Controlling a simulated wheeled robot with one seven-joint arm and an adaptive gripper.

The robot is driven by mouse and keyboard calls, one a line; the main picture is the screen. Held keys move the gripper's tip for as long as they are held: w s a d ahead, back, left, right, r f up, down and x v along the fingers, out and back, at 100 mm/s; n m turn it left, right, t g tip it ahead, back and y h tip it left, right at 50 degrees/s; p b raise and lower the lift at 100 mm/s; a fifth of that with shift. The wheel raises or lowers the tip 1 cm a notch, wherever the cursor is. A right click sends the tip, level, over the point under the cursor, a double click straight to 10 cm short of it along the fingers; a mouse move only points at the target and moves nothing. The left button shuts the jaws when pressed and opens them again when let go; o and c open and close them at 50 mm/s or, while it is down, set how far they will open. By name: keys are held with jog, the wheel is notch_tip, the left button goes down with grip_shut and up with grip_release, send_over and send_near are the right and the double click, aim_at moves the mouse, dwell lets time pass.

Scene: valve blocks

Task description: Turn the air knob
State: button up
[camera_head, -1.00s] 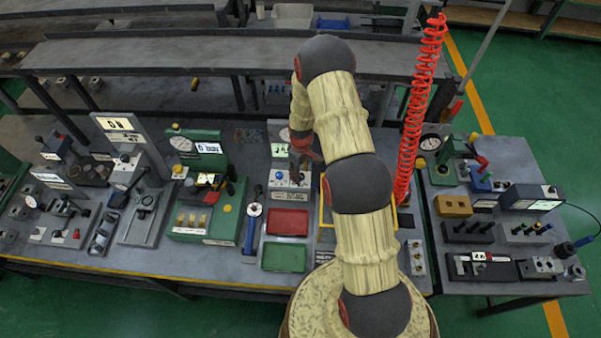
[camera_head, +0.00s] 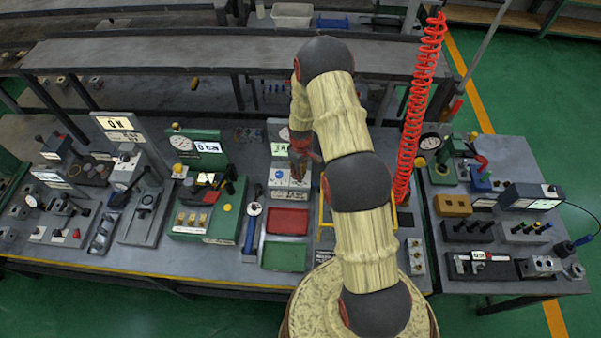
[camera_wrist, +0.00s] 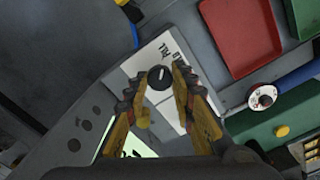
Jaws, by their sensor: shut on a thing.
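The air knob (camera_wrist: 160,77) is a small round black dial with a white pointer line, set on a pale plate with dark lettering. It shows in the wrist view between my fingertips. My gripper (camera_wrist: 158,79) is closed on the knob, one finger on each side. In the head view my gripper (camera_head: 300,170) is at the grey and white valve station (camera_head: 290,194) at the bench's middle. My arm and gripper hide the knob there.
A red tray (camera_head: 287,222) and a green tray (camera_head: 285,257) lie just in front of the station. A green gauge block (camera_head: 200,222) stands to the left. A coiled red hose (camera_head: 418,110) hangs to the right of my arm.

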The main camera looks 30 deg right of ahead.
grip_shut()
jog(key=shift+b, duration=0.35)
jog(key=m+b, duration=0.2)
jog(key=m, duration=0.1)
jog(key=shift+w+f, duration=0.1)
jog(key=m+b, duration=0.3)
jog(key=m, duration=0.2)
jog(key=shift+m+b, duration=0.3)
jog(key=shift+b, duration=0.1)
jog(key=o, duration=0.8)
grip_release()
jog(key=shift+o, duration=0.5)
